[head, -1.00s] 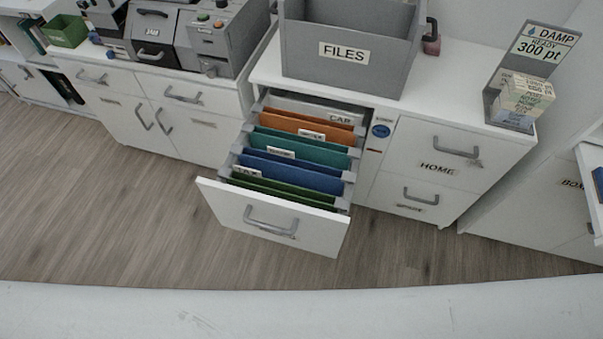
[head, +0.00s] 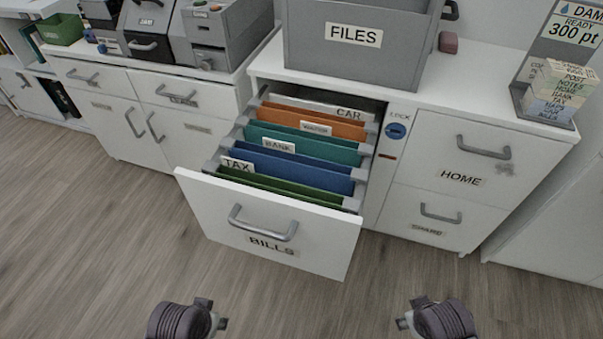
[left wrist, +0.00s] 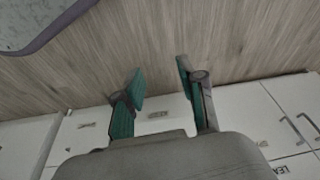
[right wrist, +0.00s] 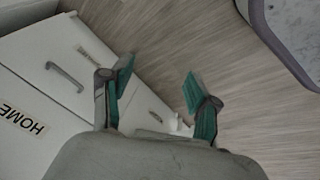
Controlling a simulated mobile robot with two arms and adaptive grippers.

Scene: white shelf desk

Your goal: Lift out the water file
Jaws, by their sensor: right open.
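In the head view the open BILLS drawer (head: 225,205) holds a row of hanging folders. From back to front they are orange (head: 285,116), teal (head: 333,152), blue (head: 325,178) and green (head: 255,183). A small white tab (head: 316,128), which seems to read WATER, stands between the orange and teal folders. I cannot tell which folder bears it. My left gripper (head: 213,313) and right gripper (head: 411,313) are low in front of the drawer, apart from it. Both are open and empty in the left wrist view (left wrist: 160,75) and right wrist view (right wrist: 158,78).
A grey FILES box (head: 355,58) stands on the cabinet top behind the drawer. HOME drawer (head: 425,165) is shut, to the right. A stand with labelled blocks (head: 560,92) is at the far right. Grey machines (head: 215,35) stand on the left cabinet. The floor in front is clear.

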